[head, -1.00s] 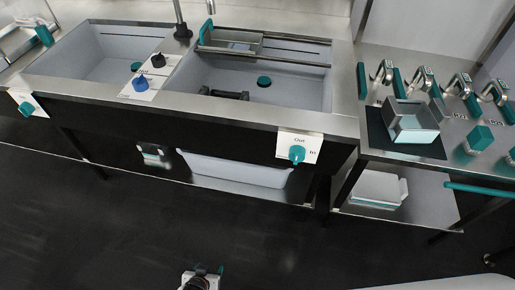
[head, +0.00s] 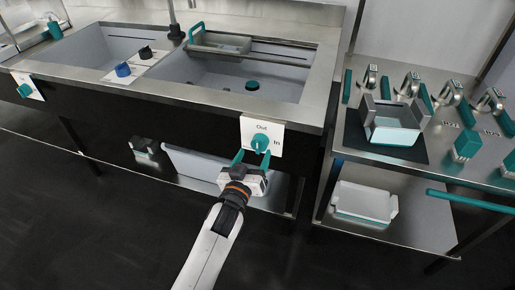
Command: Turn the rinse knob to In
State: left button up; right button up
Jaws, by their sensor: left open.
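The rinse knob (head: 260,144) is a teal knob on a white plate (head: 275,130) on the front of the sink unit. The plate reads "Out" above the knob and "In" to its right. My left gripper (head: 252,158) is just below the knob, with its two teal fingers pointing up toward it. The fingers are apart, with the right fingertip close under the knob; I cannot tell whether it touches. The gripper holds nothing. My right gripper is not in view.
The double sink (head: 215,75) has blue and black knobs between its basins. A second white plate with a teal knob (head: 25,90) is at the far left. A grey tub (head: 190,162) sits on the shelf below. A steel table (head: 350,145) with presses stands at right.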

aim_at(257, 149)
pick_arm(q)
jog(key=shift+x, duration=2.25)
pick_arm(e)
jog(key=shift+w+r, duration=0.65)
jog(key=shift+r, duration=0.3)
pick_arm(q)
jog(key=shift+c, duration=0.2)
jog(key=c, duration=0.9)
